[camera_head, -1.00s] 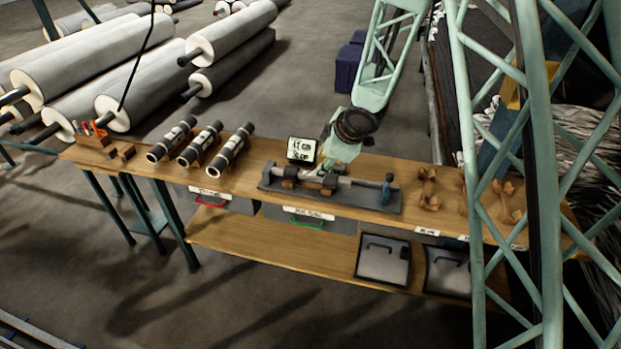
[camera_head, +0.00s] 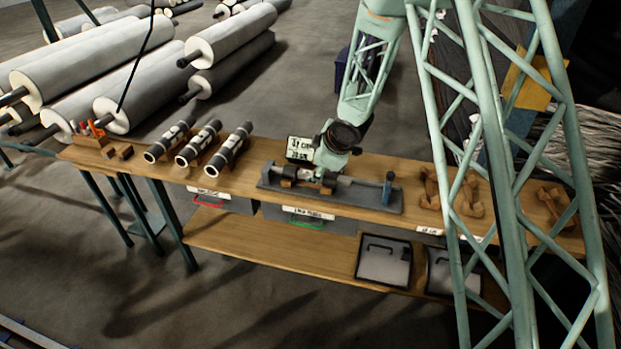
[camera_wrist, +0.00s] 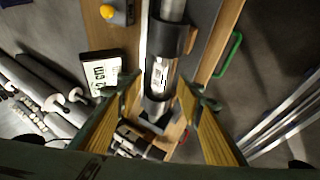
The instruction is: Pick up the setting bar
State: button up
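A silver bar with a printed label (camera_wrist: 162,73) lies in dark holders on a grey fixture plate (camera_head: 385,204) on the workbench. I take it for the setting bar; the label is too small to read. My gripper (camera_wrist: 159,84) is open, with one yellow-faced finger on each side of the bar in the wrist view. Whether the fingers touch it I cannot tell.
A small sign (camera_head: 299,148) stands just behind the fixture. Three dark rolls with white labels (camera_head: 199,144) lie to the left on the wooden bench (camera_head: 240,178). Wooden cradles (camera_head: 472,197) stand to the right. A blue upright part (camera_head: 389,186) rises at the fixture's right end.

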dwell(0.3)
jog(key=shift+b+x, duration=0.65)
jog(key=shift+x, duration=1.95)
jog(key=shift+s, duration=0.1)
grip_shut()
jog(key=shift+r, duration=0.2)
